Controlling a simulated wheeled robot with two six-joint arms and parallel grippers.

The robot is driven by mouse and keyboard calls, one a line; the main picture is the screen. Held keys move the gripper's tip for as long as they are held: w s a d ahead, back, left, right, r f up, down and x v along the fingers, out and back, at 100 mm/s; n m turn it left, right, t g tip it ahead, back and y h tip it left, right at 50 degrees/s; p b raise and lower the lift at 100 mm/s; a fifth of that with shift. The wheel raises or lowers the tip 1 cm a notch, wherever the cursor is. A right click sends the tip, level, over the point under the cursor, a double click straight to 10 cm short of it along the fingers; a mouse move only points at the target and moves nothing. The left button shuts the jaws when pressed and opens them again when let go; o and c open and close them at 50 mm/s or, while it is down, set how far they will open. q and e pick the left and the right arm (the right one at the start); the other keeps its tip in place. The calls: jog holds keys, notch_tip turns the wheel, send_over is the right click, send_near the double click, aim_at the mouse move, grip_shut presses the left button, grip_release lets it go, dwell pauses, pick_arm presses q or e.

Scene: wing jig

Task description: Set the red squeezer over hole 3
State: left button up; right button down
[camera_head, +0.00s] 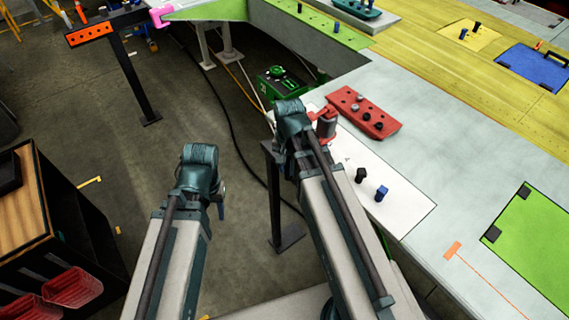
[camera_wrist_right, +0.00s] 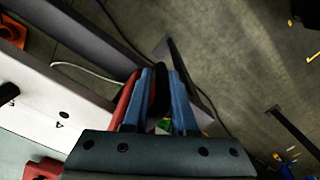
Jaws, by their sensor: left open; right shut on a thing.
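The red squeezer (camera_head: 326,124) is at the end of my right arm in the head view, above the left edge of a white panel (camera_head: 398,208). My right gripper (camera_wrist_right: 160,92) is shut on it; red and black parts show by the blue fingers in the right wrist view. My left gripper (camera_head: 219,203) is open and empty over the floor, its fingertips mostly hidden. The white panel has small dark holes in the right wrist view, one of them beside a small triangle mark (camera_wrist_right: 59,125). I cannot tell which hole is hole 3.
A red block with holes (camera_head: 362,112) lies right of the squeezer. A black peg (camera_head: 361,174) and a blue peg (camera_head: 381,193) stand on the white panel. A dark post (camera_head: 278,200) stands below the panel's left edge. Open floor lies to the left.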

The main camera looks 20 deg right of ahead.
jog(key=shift+w, duration=0.15)
jog(key=c, duration=0.8)
grip_release()
notch_tip(320, 180, up, 14)
jog(key=p, duration=1.3)
jog(key=shift+p, duration=0.4)
jog(key=shift+d+f, duration=0.1)
jog(key=shift+f, duration=0.05)
